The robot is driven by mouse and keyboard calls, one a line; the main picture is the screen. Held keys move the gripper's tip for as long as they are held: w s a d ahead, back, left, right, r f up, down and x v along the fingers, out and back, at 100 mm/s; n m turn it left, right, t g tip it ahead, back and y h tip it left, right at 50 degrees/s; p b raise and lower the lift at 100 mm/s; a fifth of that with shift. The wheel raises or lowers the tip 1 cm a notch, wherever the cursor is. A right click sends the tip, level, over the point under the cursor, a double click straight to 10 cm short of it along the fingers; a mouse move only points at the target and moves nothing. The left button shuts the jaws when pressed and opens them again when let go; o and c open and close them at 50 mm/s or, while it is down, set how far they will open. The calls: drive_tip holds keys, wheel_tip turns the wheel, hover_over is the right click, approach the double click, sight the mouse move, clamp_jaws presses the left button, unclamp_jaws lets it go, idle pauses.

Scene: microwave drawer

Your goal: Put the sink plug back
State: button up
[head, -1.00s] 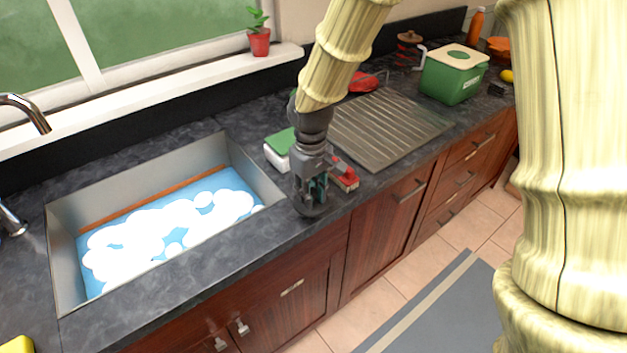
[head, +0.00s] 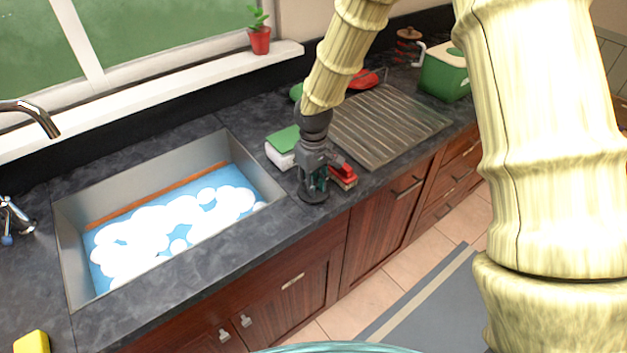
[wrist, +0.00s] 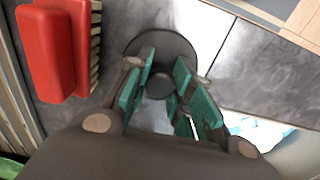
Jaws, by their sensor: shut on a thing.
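The sink plug (wrist: 178,48) is a dark grey disc with a raised knob in the middle. In the head view the plug (head: 312,194) is at the counter by the sink's right side. My gripper (wrist: 168,85) has teal pads on both sides of the plug's knob and is shut on it; it also shows in the head view (head: 314,180). Whether the plug touches the counter I cannot tell. The sink (head: 75,262) is a grey basin to the left, with blue and white cloud shapes inside. Its drain does not show.
A red brush (wrist: 55,55) lies close beside my gripper. A green and white sponge or box (head: 283,148) is behind it. A ribbed drainboard (head: 385,125) lies to the right. A faucet (head: 35,115) overhangs the sink's left end. A yellow object (head: 32,342) sits at front left.

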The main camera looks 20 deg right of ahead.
drive_tip(key=shift+f, duration=0.15)
drive_tip(key=o, duration=1)
drive_tip(key=shift+r+b, duration=1.3)
drive_tip(key=shift+r, duration=4.85)
